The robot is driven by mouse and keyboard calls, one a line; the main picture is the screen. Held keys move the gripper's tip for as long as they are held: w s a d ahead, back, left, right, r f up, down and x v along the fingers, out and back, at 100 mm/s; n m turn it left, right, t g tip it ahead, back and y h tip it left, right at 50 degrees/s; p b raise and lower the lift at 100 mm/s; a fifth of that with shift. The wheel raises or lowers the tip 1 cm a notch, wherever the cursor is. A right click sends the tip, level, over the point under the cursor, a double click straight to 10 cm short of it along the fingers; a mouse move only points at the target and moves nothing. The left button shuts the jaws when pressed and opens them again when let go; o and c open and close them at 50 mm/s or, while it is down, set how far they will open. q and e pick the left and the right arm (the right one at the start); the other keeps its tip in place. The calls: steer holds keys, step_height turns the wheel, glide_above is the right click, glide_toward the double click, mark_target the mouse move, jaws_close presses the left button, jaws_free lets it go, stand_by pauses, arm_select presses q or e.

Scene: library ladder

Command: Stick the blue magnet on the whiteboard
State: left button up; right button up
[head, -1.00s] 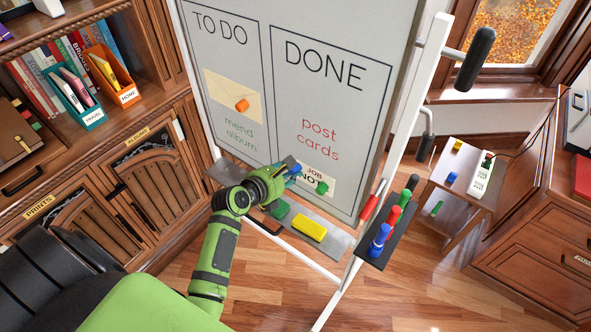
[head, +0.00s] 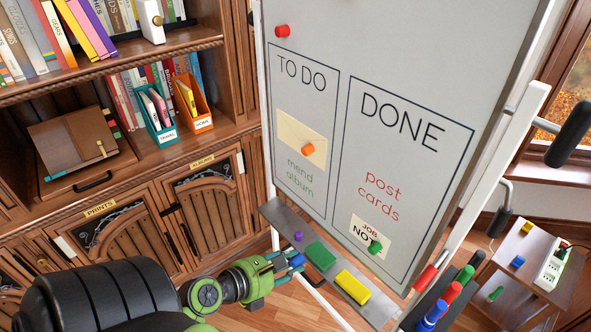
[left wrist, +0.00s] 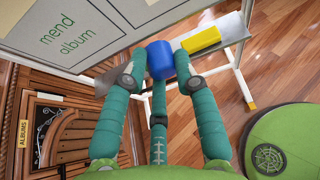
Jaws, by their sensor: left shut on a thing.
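My left gripper (head: 284,264) is shut on the blue magnet (head: 298,259), in front of the tray's left part and below the whiteboard's lower edge in the head view. In the left wrist view the blue magnet (left wrist: 160,60) sits between the fingertips, apart from the board as far as I can tell. The whiteboard (head: 430,60) stands upright with "TO DO" and "DONE" boxes. An orange magnet (head: 308,149) holds an envelope in "TO DO". A green magnet (head: 375,248) holds a note in "DONE". A red magnet (head: 282,31) is higher up. My right gripper is out of view.
Markers stand in a holder at lower right. Bookshelves (head: 110,70) are at left, a side table (head: 520,245) at right. Bare board surrounds the writing.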

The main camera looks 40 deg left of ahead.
arm_select(q)
steer(key=shift+s+a, duration=0.15)
steer(key=shift+s, duration=0.85)
steer(key=shift+s+a, duration=0.15)
steer(key=shift+s, duration=0.8)
